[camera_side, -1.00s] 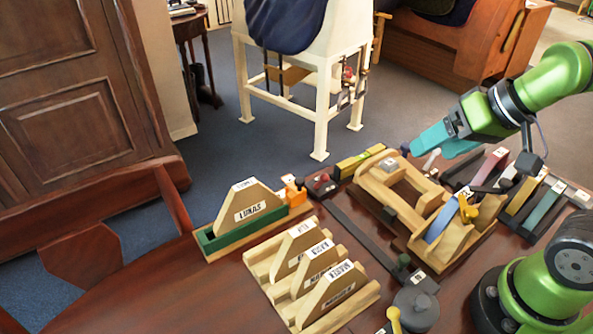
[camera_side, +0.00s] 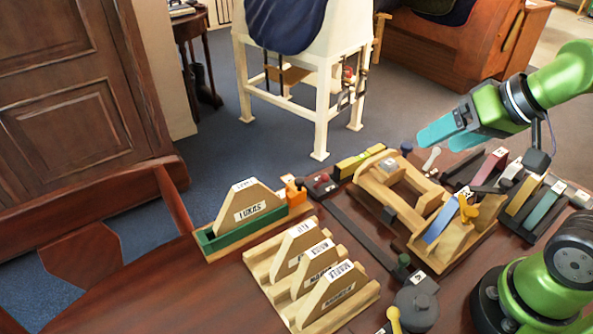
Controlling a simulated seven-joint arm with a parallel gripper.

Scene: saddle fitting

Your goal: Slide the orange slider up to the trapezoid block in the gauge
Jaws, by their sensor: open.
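The trapezoid block (camera_side: 250,203) is wooden with white labels and stands upright in the green-walled gauge (camera_side: 243,240) left of centre. The orange slider (camera_side: 294,191) sits at the right end of the gauge, close to the block's right side; I cannot tell whether they touch. My gripper (camera_side: 434,140), with teal fingers, is open and empty. It is in the air at the upper right, well to the right of the slider.
A rack of labelled trapezoid blocks (camera_side: 333,291) stands in front of the gauge. A wooden frame (camera_side: 378,186) with a blue strip stands right of centre. Coloured bars (camera_side: 542,207) lie in a rack at the right. A dark round weight (camera_side: 415,309) is at the front.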

